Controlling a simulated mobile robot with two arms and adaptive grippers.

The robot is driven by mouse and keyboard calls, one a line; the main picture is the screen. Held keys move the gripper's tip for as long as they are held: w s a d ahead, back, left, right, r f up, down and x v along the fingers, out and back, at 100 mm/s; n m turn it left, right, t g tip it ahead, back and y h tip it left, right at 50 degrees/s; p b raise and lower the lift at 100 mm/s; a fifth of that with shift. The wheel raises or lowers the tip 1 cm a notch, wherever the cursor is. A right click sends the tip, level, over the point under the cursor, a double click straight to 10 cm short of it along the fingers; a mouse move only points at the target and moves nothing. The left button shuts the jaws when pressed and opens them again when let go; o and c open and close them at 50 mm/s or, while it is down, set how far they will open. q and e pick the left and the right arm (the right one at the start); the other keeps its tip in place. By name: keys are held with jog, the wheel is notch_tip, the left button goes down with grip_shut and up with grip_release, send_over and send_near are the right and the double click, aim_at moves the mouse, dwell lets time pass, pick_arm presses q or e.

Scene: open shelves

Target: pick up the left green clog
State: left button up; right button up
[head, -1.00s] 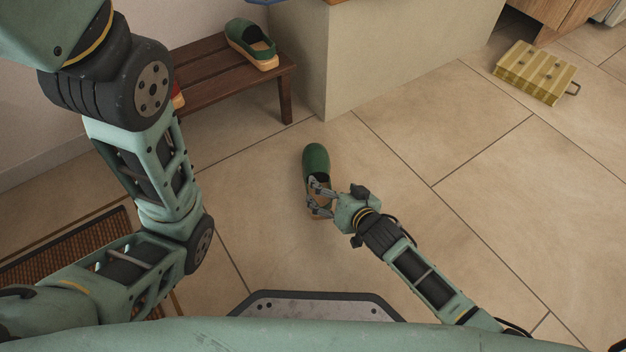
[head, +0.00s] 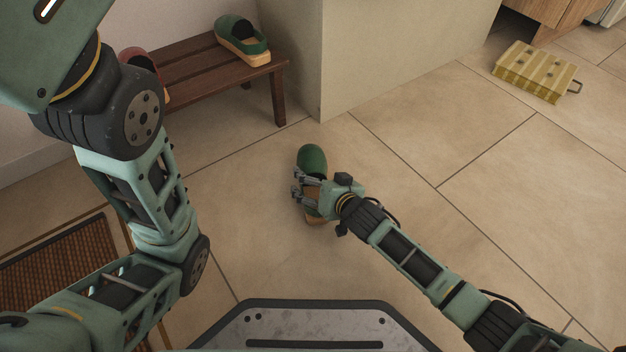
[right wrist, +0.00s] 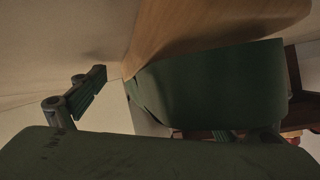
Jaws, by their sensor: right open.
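A green clog (head: 312,160) with a tan sole lies on the tiled floor in the middle of the head view, toe pointing away from me. My right gripper (head: 300,185) is open at its heel half, with its fingers over the clog and partly hiding it. In the right wrist view the clog's green side (right wrist: 215,88) and tan sole fill the middle, with one finger apart to its left; contact cannot be told. Another green clog (head: 243,42) sits on the wooden bench. My left arm shows at the left, but its gripper is out of view.
The dark wooden bench (head: 205,75) stands at the back left, with a red shoe (head: 143,68) on it partly behind my left arm. A beige block wall (head: 385,50) is beside it. A yellow striped case (head: 535,72) lies at the far right. A brown mat (head: 60,265) lies at the left.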

jog(key=c, duration=1.5)
